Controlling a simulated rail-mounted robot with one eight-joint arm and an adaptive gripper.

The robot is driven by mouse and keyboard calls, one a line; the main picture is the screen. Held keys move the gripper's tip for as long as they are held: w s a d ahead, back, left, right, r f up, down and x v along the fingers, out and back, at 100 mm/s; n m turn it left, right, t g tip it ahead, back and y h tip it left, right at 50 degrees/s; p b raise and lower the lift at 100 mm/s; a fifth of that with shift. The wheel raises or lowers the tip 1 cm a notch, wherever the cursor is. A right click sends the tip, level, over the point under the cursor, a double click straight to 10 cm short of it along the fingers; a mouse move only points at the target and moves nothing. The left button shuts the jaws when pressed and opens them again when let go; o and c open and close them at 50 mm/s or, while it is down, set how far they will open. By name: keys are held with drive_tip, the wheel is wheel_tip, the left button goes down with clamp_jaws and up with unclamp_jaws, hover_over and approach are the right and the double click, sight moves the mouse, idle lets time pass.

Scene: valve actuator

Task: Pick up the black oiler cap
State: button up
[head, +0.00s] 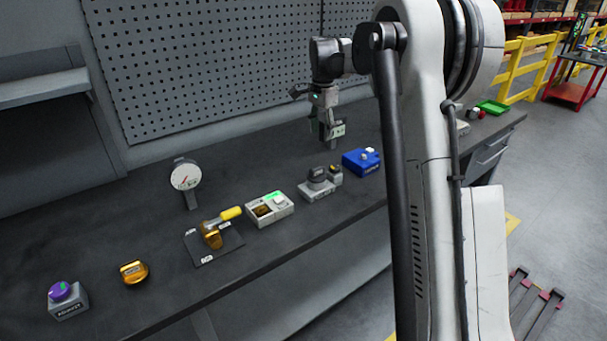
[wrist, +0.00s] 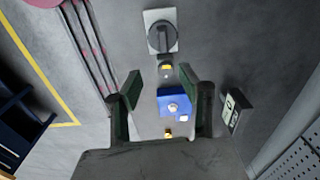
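My gripper (head: 330,132) hangs above the back of the bench, past the blue box (head: 360,161) in the head view. In the wrist view its two fingers (wrist: 160,90) are spread apart with nothing held between them. The blue box (wrist: 172,102), with a pale knob on top, shows between and below the fingers. A grey unit (head: 317,185) with a dark round top and a smaller dark, yellow-marked part stands left of the blue box. I cannot tell for sure which dark part is the black oiler cap.
A white box with a green light (head: 270,208), a yellow-handled valve (head: 212,235), a gauge (head: 186,176), a gold cap (head: 134,271) and a purple-knobbed box (head: 68,298) stand along the bench. A perforated panel (head: 220,60) rises behind. A green tray (head: 492,107) lies at far right.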

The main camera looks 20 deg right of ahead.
sight(317, 167)
drive_tip(key=shift+m, duration=0.3)
drive_tip(key=f, duration=0.3)
drive_tip(key=w+f, duration=0.1)
drive_tip(key=f, duration=0.5)
drive_tip(key=shift+w+d+f+p, duration=0.1)
drive_tip(key=shift+w+f+p, duration=0.1)
drive_tip(key=shift+f+p, duration=0.15)
drive_tip(key=shift+s+a+f+p, duration=0.1)
drive_tip(key=shift+a+f+p, duration=0.15)
drive_tip(key=shift+f, duration=1.1)
drive_tip(key=shift+s+a+f+p, duration=0.1)
drive_tip(key=shift+f+p, duration=0.1)
drive_tip(key=shift+f, duration=1.1)
clamp_jaws()
